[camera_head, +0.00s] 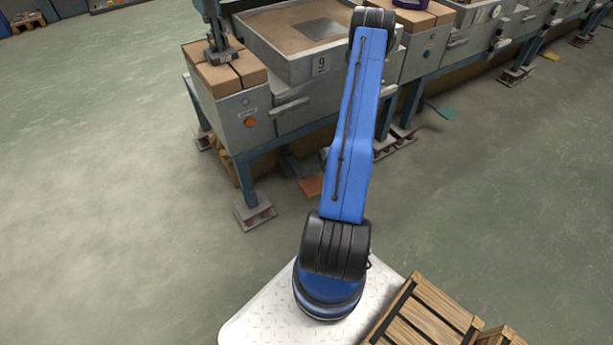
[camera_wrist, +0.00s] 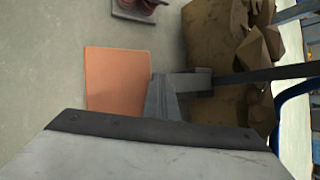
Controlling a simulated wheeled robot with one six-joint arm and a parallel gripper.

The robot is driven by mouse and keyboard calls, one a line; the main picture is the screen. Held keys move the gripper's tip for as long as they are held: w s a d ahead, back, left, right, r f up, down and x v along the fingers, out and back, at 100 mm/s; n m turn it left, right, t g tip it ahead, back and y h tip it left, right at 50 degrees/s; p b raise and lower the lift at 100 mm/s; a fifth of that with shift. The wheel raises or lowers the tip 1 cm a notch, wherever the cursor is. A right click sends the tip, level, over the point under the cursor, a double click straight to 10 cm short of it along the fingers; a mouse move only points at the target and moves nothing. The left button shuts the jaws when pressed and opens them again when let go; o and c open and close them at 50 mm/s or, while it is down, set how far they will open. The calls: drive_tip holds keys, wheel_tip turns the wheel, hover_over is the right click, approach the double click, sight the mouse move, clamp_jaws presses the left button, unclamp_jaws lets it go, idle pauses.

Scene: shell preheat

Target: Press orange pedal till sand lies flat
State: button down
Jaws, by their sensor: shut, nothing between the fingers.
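The orange pedal (camera_head: 310,186) lies low by the floor at the front of the grey machine. In the wrist view, the flat orange pedal (camera_wrist: 115,80) is left of centre. My gripper (camera_wrist: 164,85) shows as a grey wedge of shut, empty fingers beyond a wide grey body with a dark rim. The wedge appears close beside the pedal's right edge; I cannot tell whether it touches. In the head view my gripper is hidden behind my blue arm. The brown sand (camera_head: 292,26) fills the grey tray (camera_head: 325,68) marked 9, with a grey square patch on it.
Brown blocks (camera_head: 225,75) sit on the machine's left end, above a small orange button (camera_head: 249,122). A leg foot (camera_head: 254,215) stands on the floor. A brown crumpled mass (camera_wrist: 215,40) lies right of the pedal. Wooden crates (camera_head: 425,315) are beside my base. The left floor is clear.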

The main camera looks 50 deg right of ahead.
sight(309, 178)
drive_tip(key=shift+f, duration=1.05)
idle(1.1)
drive_tip(key=shift+s+a+f, duration=0.15)
drive_tip(key=shift+s+f, duration=0.05)
drive_tip(key=shift+f, duration=0.4)
idle(0.8)
drive_tip(key=shift+r, duration=2.45)
drive_tip(key=shift+w+r, duration=0.15)
drive_tip(key=shift+r, duration=0.3)
drive_tip(key=shift+r, duration=0.15)
drive_tip(key=shift+w+r, duration=0.1)
drive_tip(key=shift+r, duration=0.45)
drive_tip(key=shift+w+r, duration=0.1)
drive_tip(key=shift+r, duration=1.75)
